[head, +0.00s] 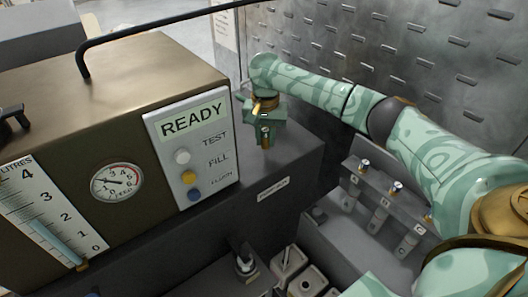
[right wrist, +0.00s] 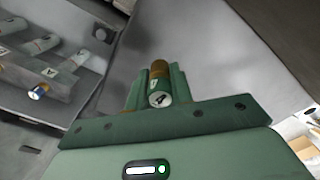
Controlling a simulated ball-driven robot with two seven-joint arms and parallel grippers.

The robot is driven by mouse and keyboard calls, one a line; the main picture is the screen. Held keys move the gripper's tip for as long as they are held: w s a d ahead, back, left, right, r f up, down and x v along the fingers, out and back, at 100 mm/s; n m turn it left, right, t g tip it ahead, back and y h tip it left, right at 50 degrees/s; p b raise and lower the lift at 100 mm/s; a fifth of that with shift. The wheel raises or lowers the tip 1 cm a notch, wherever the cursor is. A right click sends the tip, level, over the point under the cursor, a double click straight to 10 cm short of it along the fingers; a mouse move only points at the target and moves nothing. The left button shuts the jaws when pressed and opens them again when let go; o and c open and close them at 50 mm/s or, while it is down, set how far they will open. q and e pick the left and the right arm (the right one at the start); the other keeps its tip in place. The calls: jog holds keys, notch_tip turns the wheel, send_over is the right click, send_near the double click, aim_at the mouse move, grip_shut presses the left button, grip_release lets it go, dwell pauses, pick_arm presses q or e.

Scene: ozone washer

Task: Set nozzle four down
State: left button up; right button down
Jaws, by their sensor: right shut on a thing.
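My right gripper (head: 265,141) is shut on a small cylindrical nozzle, with its fingers pointing down over the dark ledge right of the washer's panel. The nozzle (right wrist: 159,88) shows in the right wrist view between the two green fingers, with a brass-brown body and a pale end face bearing a dark mark that looks like a 4. In the head view the fingers hide most of it. A dark ledge (head: 290,160) with a pale label plate (head: 273,188) lies below the gripper; I cannot tell whether the nozzle touches it. My left gripper is not in view.
The brown washer (head: 130,80) stands at left with a READY display (head: 192,120), buttons and a dial (head: 117,181). A grey rack (head: 350,183) with several nozzles stands at right. White containers (head: 290,262) sit at the bottom. A slotted metal wall (head: 400,50) closes the back.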

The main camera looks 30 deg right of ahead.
aim_at(265, 146)
jog(key=shift+w+f, duration=0.25)
jog(key=shift+f, duration=0.1)
notch_tip(265, 146, down, 4)
jog(key=b, duration=0.2)
jog(key=shift+w+d+r+b, duration=0.1)
jog(key=shift+d+r+b, duration=0.05)
jog(key=shift+r+b, duration=0.15)
jog(key=shift+r, duration=0.15)
jog(key=shift+p, duration=0.3)
jog(key=c, duration=1.2)
grip_release()
jog(key=shift+c, duration=0.2)
notch_tip(265, 146, up, 12)
jog(key=p, duration=0.5)
jog(key=shift+p, duration=0.3)
